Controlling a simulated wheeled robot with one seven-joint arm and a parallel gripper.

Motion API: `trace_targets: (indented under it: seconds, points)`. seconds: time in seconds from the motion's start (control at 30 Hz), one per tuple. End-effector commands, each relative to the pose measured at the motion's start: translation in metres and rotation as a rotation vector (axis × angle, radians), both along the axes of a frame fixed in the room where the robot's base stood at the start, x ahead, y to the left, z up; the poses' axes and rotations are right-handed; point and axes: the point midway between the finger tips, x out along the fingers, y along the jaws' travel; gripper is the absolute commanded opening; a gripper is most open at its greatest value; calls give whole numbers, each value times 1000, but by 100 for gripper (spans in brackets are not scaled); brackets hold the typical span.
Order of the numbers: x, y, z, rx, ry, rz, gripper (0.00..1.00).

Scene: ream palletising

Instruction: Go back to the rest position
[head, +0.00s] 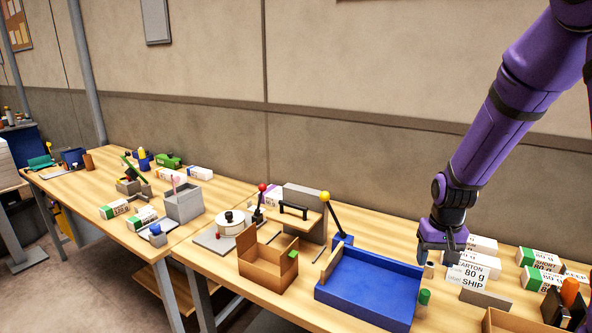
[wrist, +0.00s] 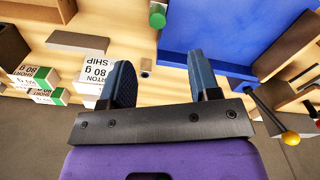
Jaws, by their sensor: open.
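My gripper (head: 440,250) is at the end of my purple arm, above the right-hand wooden bench. In the wrist view my gripper (wrist: 158,80) shows two dark blue fingers spread apart with nothing between them. A small tan cylinder (wrist: 146,66) stands on the bench beyond the gap; it also shows in the head view (head: 429,270). A white ream pack marked 80 g SHIP (head: 468,271) lies just right of the gripper. A blue tray (head: 368,292) lies to its left. Whether the fingers touch anything is not clear.
More packs (head: 540,258) lie at the right. A grey block (head: 486,299) lies in front. The wall is behind the bench; the air above is free.

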Motion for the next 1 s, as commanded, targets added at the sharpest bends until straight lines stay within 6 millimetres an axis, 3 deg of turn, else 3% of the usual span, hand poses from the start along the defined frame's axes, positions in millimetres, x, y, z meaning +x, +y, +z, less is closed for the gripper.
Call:
trace_targets:
  seconds: [0.2,0.5,1.0]
  points:
    - [-18,12,61,1,-73,28,57]
    - [-58,29,132,-3,-164,71,57]
    - [-148,51,217,-20,-318,137,57]
